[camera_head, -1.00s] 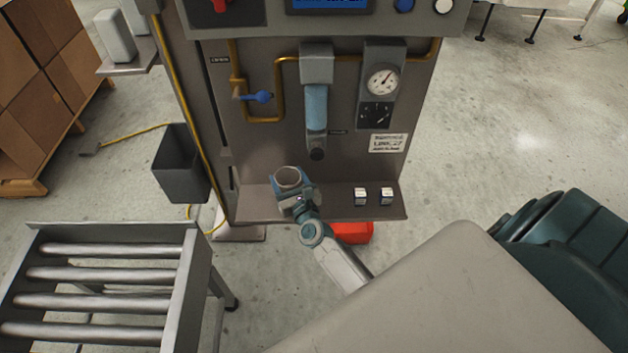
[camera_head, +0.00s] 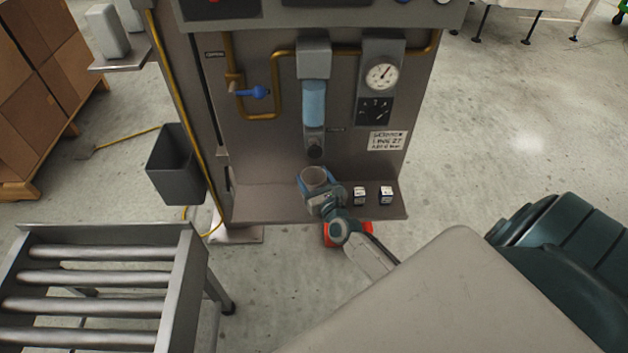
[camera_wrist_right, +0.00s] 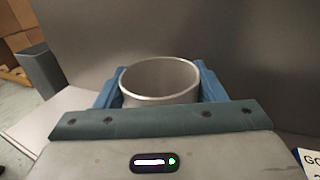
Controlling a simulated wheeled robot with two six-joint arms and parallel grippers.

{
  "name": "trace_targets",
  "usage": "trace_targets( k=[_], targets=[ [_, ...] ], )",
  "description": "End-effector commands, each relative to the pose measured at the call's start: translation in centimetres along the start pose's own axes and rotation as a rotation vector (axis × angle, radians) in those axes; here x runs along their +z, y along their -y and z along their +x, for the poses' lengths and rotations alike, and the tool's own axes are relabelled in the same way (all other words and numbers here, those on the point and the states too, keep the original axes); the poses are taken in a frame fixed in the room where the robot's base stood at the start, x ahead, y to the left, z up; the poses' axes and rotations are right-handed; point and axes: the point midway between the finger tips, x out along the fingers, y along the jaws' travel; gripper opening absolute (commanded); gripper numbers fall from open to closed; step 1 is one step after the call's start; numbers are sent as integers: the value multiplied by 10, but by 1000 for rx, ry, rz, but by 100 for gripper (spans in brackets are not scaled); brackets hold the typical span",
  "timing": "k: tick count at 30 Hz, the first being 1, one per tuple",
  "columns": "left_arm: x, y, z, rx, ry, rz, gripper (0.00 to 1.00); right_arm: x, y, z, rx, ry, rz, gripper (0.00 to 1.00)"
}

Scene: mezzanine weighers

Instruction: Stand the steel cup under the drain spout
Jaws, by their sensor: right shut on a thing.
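The steel cup (camera_head: 315,176) is upright in my right gripper (camera_head: 317,188), which is shut around its sides. In the right wrist view the cup's open rim (camera_wrist_right: 161,80) shows between the blue fingers, and its inside looks empty. The dark drain spout (camera_head: 315,150) hangs under the blue filter bowl (camera_head: 314,102) on the grey panel. In the head view the cup is just below the spout and nearly in line with it. I cannot tell whether the cup touches the shelf (camera_head: 262,203) or how far it stands out from under the spout. My left gripper is not in view.
Two small white-topped blocks (camera_head: 373,194) sit on the shelf close to the right of my gripper. A blue-handled valve (camera_head: 254,92) and a gauge (camera_head: 381,75) are on the panel. A grey bin (camera_head: 176,165) hangs at the left. The shelf's left part is clear.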

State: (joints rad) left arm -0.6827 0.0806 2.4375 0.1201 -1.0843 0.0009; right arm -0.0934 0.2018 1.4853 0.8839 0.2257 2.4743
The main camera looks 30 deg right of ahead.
Motion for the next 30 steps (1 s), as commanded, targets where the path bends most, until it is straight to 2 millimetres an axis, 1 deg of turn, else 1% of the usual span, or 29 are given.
trace_targets(
  k=[5, 8, 9, 10, 19, 23, 24, 26, 30],
  targets=[
    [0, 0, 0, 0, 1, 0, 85, 1, 0, 0, 0, 1, 0, 39],
    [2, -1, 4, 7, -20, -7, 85, -3, 0, 0, 0, 1, 1, 39],
    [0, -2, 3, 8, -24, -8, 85, -2, 0, 0, 0, 0, 1, 67],
    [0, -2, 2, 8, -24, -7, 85, -2, 0, 0, 0, 0, 1, 72],
    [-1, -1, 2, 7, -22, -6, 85, -1, 0, 0, 0, 0, 1, 72],
    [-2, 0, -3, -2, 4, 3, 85, 3, 0, 0, 0, 0, 0, 72],
    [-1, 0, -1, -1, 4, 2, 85, 0, 0, -8, 0, -2, 0, 72],
    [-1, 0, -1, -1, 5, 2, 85, -1, 0, -19, 0, -3, 1, 72],
    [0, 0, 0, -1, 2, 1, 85, -2, 0, -50, 1, -4, 0, 72]
  ],
)
